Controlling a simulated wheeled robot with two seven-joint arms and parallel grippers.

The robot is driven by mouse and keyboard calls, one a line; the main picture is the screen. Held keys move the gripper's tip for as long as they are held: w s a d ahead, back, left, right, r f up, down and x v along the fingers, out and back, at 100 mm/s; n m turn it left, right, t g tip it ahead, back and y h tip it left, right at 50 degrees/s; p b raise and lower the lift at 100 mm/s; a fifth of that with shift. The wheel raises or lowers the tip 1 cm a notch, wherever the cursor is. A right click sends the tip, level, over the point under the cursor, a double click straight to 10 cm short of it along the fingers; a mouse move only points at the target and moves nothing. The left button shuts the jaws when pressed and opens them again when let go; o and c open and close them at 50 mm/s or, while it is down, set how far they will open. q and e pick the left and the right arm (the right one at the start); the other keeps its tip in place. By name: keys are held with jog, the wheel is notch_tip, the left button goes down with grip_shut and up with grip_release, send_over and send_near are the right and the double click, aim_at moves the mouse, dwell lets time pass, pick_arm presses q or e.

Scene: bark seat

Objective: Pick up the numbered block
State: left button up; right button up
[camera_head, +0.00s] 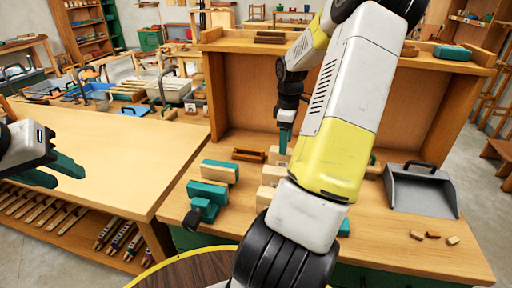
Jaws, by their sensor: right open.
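Several pale wooden blocks (273,175) stand in a row on the workbench (180,208), partly hidden behind my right arm. I cannot make out a number on any of them. My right gripper (285,148) points down at the far end of this row, close above or beside a block there. Its teal fingers are partly hidden by the arm, and I cannot tell whether they touch the block. My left gripper (55,171) is open and empty at the left edge, over the long table, far from the blocks.
Teal-and-wood tools (220,171) lie left of the blocks, with a small brown rack (249,155) behind. A grey dustpan (421,190) and small wood scraps (433,235) are at the right. A tall wooden back panel (240,95) closes the bench's rear. The long left table (130,150) has clear room.

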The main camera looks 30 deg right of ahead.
aim_at(284, 157)
jog(key=f, duration=0.7)
jog(key=shift+a, duration=0.2)
grip_shut()
